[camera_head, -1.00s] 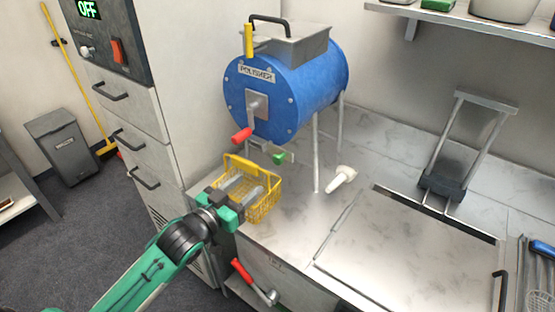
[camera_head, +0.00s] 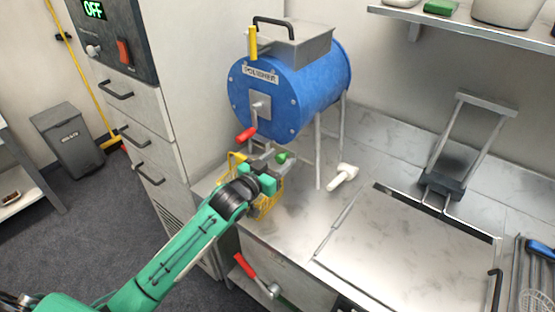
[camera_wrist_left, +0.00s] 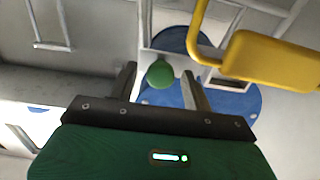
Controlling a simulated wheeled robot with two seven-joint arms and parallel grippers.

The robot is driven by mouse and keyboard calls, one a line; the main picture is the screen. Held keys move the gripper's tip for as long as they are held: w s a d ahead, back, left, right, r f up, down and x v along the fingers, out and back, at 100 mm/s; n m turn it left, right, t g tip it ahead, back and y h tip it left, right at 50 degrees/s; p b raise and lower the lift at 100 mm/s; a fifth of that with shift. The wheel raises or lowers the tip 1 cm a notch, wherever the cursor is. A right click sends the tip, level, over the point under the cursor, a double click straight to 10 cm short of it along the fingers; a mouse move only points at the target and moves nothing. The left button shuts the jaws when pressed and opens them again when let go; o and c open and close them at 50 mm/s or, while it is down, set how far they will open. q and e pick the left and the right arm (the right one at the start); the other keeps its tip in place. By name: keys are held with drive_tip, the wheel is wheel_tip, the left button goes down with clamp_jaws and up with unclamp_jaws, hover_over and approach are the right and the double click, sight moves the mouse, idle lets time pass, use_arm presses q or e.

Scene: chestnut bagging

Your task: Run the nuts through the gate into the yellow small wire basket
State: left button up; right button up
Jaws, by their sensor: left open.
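The blue polisher drum (camera_head: 290,95) stands on legs on the counter, with a red-handled crank (camera_head: 246,134) on its front. A small gate handle with a green knob (camera_head: 282,158) is below the drum. The yellow small wire basket (camera_head: 266,207) sits beneath it, partly hidden by my left arm. My left gripper (camera_head: 268,160) is over the basket, close to the gate. In the left wrist view the open fingers (camera_wrist_left: 159,72) are on either side of the green knob (camera_wrist_left: 160,75). The basket's yellow handle (camera_wrist_left: 270,58) is just right of them. No nuts are visible. My right gripper is out of view.
A white scoop-like tool (camera_head: 343,176) lies right of the drum's legs. A flat metal lid (camera_head: 410,250) covers the counter at right. A cabinet (camera_head: 205,100) stands left of the drum. A red-handled lever (camera_head: 244,265) is at the counter's front.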

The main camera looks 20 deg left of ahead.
use_arm(q)
drive_tip(key=shift+c, duration=0.2)
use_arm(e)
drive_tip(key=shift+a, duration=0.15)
use_arm(q)
clamp_jaws()
drive_tip(key=d, duration=0.1)
drive_tip(key=s+d+p, duration=0.1)
drive_tip(key=d, duration=0.1)
drive_tip(key=s+d, duration=0.1)
drive_tip(key=d, duration=0.1)
drive_tip(key=shift+d+p, duration=0.25)
drive_tip(key=shift+p, duration=0.1)
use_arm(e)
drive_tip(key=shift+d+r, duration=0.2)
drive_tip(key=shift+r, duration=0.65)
use_arm(q)
drive_tip(key=shift+c, duration=1.3)
unclamp_jaws()
drive_tip(key=o, duration=0.3)
drive_tip(key=shift+d, duration=0.1)
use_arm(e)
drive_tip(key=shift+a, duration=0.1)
